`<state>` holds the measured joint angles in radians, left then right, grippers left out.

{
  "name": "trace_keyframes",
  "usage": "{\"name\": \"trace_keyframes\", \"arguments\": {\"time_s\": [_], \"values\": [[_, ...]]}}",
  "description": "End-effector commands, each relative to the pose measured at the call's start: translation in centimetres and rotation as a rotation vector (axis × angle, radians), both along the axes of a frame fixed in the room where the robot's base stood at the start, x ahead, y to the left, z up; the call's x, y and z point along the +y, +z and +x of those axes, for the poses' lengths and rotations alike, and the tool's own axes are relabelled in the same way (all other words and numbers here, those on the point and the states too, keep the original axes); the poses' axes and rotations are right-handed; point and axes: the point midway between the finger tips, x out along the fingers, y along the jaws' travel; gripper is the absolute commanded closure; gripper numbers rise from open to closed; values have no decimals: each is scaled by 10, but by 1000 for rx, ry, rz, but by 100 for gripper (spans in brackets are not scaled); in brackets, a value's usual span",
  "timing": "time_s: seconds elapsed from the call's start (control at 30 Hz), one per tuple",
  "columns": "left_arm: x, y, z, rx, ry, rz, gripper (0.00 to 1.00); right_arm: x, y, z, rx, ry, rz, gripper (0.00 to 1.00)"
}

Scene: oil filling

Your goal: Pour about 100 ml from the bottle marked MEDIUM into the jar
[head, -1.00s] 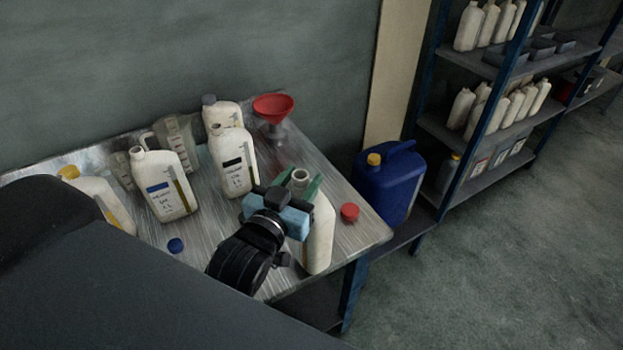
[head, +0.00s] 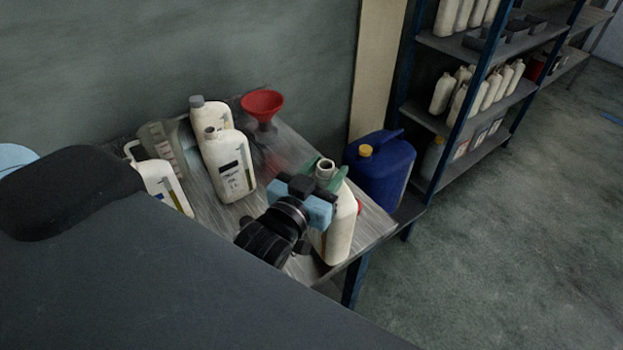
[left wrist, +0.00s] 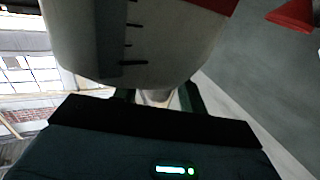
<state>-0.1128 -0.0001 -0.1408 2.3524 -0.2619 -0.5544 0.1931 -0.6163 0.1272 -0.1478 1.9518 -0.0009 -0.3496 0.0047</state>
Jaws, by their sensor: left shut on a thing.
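My left gripper (head: 326,172) is shut around the neck of a white bottle (head: 338,237) at the table's right end. The bottle is upright and its mouth is open. I cannot tell whether its base touches the table. In the left wrist view the bottle (left wrist: 150,40) shows black scale marks and a red patch at the top right; no word is readable. A clear graduated jug (head: 158,143), possibly the jar, stands at the back left, partly hidden by a white bottle (head: 165,186). My right gripper is not in view.
A bottle with a black label (head: 230,168) and a grey-capped bottle (head: 210,111) stand mid-table. A red funnel (head: 262,104) is at the back.

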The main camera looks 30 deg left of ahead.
Motion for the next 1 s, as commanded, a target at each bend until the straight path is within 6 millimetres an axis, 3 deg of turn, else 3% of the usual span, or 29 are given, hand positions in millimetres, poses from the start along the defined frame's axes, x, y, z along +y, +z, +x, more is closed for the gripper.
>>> {"name": "trace_keyframes", "arguments": {"time_s": [0.53, 1.0], "values": [[0, 1, 0, -7, -23, 3, 100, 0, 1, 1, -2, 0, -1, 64], [7, -14, -6, -5, -232, 5, 100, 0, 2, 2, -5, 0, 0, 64]]}}
